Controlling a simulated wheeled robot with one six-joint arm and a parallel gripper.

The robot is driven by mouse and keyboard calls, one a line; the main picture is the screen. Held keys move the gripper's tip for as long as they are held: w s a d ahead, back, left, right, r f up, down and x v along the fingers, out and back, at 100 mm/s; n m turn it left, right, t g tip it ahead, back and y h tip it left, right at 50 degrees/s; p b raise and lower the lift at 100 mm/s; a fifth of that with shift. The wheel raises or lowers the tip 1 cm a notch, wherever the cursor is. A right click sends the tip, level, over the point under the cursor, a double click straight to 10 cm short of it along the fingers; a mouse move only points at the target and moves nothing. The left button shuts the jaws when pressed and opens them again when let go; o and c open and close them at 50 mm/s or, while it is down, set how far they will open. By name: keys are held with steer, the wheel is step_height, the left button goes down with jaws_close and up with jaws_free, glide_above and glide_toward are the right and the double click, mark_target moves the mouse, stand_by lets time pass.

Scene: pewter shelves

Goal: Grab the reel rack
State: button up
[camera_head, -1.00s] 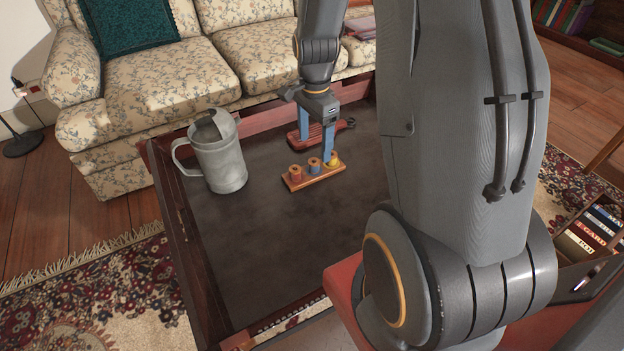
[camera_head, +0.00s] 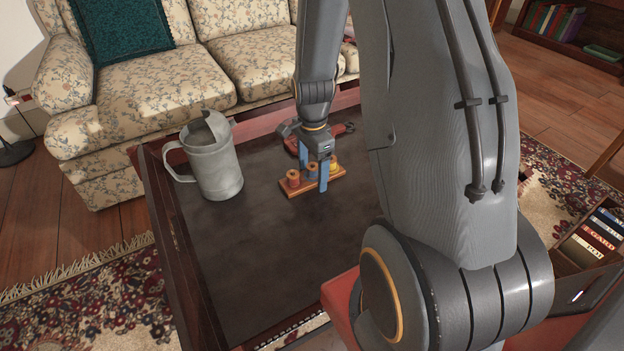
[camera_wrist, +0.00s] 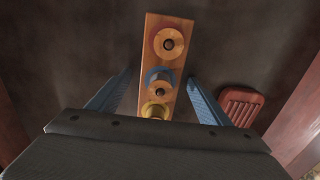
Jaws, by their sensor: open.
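The reel rack (camera_head: 334,184) is a small orange wooden board with a red, a blue and a yellow spool in a row. It lies on the dark tabletop. My gripper (camera_head: 313,174) is open, its blue fingers pointing down at the rack. In the wrist view, the rack (camera_wrist: 152,62) runs between the two blue fingers of my gripper (camera_wrist: 158,95), with a gap on each side. The fingers are beside the blue and yellow spools. The near end of the rack is hidden behind the gripper body.
A grey metal pitcher (camera_head: 216,166) stands on the table to the left of the rack. A red slatted object (camera_wrist: 241,104) lies close by, right of the fingers in the wrist view. The table (camera_head: 245,270) has a raised wooden rim, and its near part is clear. A floral sofa stands behind.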

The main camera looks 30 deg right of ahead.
steer(key=shift+r, duration=0.1)
steer(key=c, duration=1.6)
